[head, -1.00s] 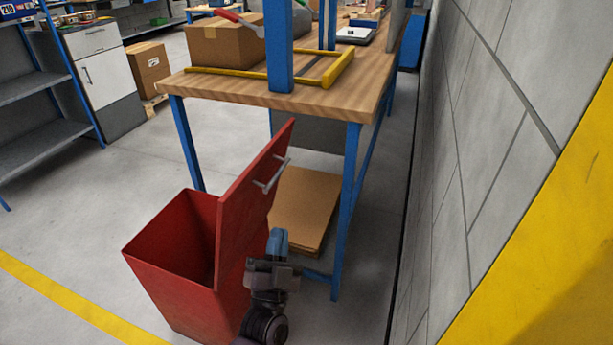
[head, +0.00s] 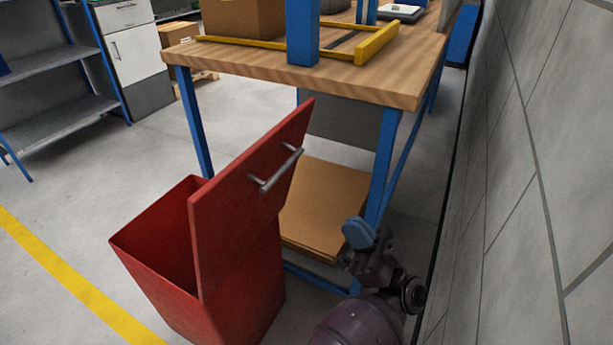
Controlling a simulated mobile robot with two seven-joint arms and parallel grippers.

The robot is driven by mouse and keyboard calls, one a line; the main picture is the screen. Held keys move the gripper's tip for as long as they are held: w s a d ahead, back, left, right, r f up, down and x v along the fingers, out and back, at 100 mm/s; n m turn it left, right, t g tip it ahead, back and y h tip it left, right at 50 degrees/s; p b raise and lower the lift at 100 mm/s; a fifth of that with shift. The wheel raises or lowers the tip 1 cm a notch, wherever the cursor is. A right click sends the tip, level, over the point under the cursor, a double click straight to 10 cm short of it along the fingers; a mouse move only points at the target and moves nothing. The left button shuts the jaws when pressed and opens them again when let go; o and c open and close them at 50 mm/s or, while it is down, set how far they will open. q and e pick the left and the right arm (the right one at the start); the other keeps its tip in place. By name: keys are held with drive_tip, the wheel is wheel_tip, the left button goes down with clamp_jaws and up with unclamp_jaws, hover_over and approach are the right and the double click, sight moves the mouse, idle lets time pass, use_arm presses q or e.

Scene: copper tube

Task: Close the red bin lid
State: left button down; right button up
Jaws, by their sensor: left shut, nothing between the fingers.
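The red bin (head: 235,300) stands on the floor at the lower left of the head view, its top open and its inside in shadow. Its red lid (head: 235,205) stands up, tilted, hinged along the bin's right side. A metal bar handle (head: 276,169) is on the lid's right-hand outer face. My left gripper (head: 357,232) is to the right of the bin and lid, apart from both, lower than the handle. Its blue fingertips are shut with nothing held. My right gripper is out of the picture.
A wooden-topped workbench (head: 330,76) with blue legs stands behind the bin. Flat cardboard (head: 322,210) lies beneath it. A grey block wall (head: 540,180) rises close on the right. Open floor with a yellow line (head: 75,280) lies to the left.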

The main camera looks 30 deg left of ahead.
use_arm(q)
drive_tip(key=a+f+x, duration=0.2)
drive_tip(key=x, duration=1)
drive_tip(key=shift+a+r+b, duration=0.2)
drive_tip(key=shift+b, duration=0.15)
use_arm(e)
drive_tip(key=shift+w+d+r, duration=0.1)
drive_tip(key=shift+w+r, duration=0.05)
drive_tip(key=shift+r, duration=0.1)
